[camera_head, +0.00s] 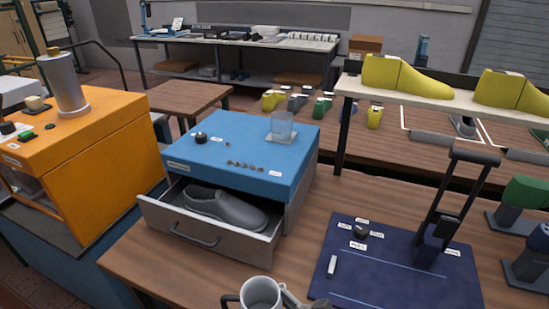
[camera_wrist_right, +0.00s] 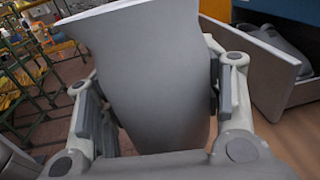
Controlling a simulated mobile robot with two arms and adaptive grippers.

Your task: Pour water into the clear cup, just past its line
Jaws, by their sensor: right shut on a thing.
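The clear cup (camera_head: 282,126) stands upright on the blue top of a drawer cabinet (camera_head: 232,142). Its line and any water in it are too small to tell. My right gripper (camera_wrist_right: 158,98) is shut around the body of a grey jug (camera_wrist_right: 155,60), with a finger on each side. In the head view the jug (camera_head: 262,293) shows at the bottom edge, roughly upright, with a dark handle on its left. It is nearer to me than the cabinet and well apart from the cup. Whether it holds water cannot be seen. My left gripper is out of view.
The cabinet's drawer (camera_head: 210,235) is pulled open towards me, with a grey shoe-shaped last (camera_head: 225,207) inside. A black knob (camera_head: 200,138) and several small buttons sit on the blue top. A dark blue board (camera_head: 395,275) with a tall lever device stands right.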

